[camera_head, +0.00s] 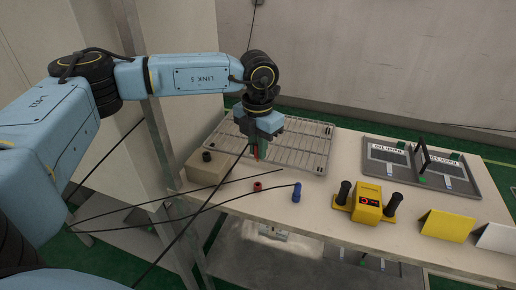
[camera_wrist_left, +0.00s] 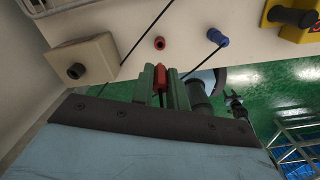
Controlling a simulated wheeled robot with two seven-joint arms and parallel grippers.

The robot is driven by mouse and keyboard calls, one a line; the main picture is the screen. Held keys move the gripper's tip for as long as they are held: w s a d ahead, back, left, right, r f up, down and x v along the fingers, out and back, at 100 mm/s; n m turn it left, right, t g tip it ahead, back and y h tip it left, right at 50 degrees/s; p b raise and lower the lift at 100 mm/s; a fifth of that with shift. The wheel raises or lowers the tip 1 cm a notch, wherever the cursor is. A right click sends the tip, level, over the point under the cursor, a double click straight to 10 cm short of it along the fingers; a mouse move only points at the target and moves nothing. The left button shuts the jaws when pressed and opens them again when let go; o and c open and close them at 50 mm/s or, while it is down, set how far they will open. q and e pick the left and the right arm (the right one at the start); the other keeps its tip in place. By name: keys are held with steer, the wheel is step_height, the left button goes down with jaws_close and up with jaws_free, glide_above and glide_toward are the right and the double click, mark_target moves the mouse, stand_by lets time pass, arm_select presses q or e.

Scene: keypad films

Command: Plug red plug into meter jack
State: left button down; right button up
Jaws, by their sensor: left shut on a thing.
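My left gripper (camera_head: 256,143) hangs over the left part of the table, pointing down. It is shut on the red plug (camera_head: 257,154); in the left wrist view the plug (camera_wrist_left: 160,78) shows between the two green fingers (camera_wrist_left: 160,88). A short red round jack with a dark hole (camera_head: 257,186) stands on the table, nearer the front edge than the plug and apart from it; it also shows in the left wrist view (camera_wrist_left: 159,43). A blue plug with a black cable (camera_head: 297,192) stands to its right. My right gripper is not in view.
A beige box with a black round socket (camera_head: 206,168) stands at the left. A wire rack (camera_head: 300,146) lies behind. A yellow device with black handles (camera_head: 367,204), yellow and white cards (camera_head: 447,226) and a grey tray (camera_head: 468,176) are at right. Black cables cross the left side.

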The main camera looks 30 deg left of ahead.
arm_select(q)
step_height(320, 180, up, 6)
steer(key=p, duration=0.4)
steer(key=shift+f, duration=0.15)
